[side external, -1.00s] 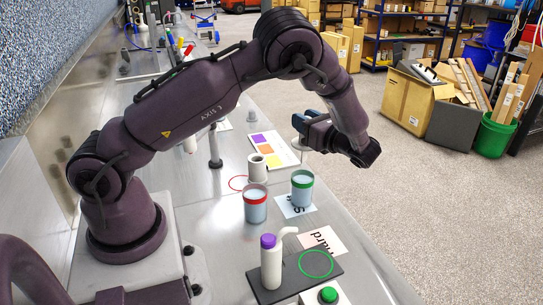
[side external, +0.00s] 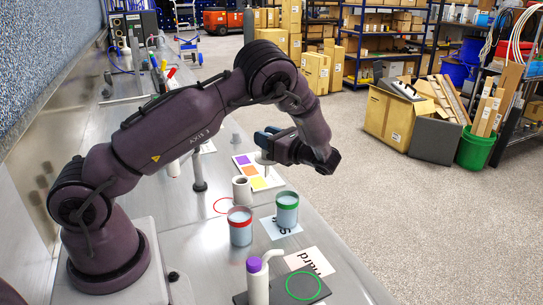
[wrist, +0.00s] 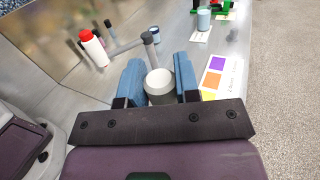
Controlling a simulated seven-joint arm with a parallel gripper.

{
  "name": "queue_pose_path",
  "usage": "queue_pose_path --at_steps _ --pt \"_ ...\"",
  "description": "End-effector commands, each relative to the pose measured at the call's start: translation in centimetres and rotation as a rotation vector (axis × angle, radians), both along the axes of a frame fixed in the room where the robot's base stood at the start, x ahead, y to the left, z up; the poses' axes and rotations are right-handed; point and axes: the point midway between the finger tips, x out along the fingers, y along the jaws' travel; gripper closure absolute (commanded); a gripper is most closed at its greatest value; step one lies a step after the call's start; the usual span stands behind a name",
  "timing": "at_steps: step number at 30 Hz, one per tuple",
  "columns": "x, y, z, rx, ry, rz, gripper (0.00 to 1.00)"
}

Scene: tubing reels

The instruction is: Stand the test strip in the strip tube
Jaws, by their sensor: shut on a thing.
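My gripper (side external: 268,143) is shut on a pale round-topped piece, which I take to be the test strip's grip (side external: 263,158). A thin pale stem hangs below it in the side view. In the wrist view, its round top (wrist: 159,84) sits between the blue fingers of my gripper (wrist: 160,88). The strip tube appears to be the short whitish tube (side external: 241,189) with a dark opening, upright on the bench. It stands below and left of the held piece, apart from it in the side view. I cannot make it out in the wrist view.
A red-rimmed cup (side external: 240,227) and a green-rimmed cup (side external: 287,209) stand in front of the tube. A colour card (side external: 259,171) lies behind it. A grey post (side external: 198,171) stands to the left. A purple-capped bottle (side external: 257,281) is nearest the camera.

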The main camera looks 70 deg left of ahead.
Motion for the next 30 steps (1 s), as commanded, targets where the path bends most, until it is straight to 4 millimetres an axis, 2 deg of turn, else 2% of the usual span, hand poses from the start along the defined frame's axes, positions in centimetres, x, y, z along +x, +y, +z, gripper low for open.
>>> queue_pose_path --at_steps 1,3,6,9,17,30 --pt "-1.0 1.9 -0.3 0.005 0.0 0.063 0.93" --pt "-2.3 3.9 -0.6 0.008 -0.002 0.142 0.93" --pt "-4.0 6.2 -1.0 0.008 -0.007 0.241 0.93" --pt "-5.1 7.5 -1.4 0.001 -0.013 0.315 0.93" --pt "-5.1 7.4 -2.5 -0.021 -0.015 0.35 0.93" --pt "-5.1 7.4 -6.8 -0.02 -0.013 0.349 0.93"
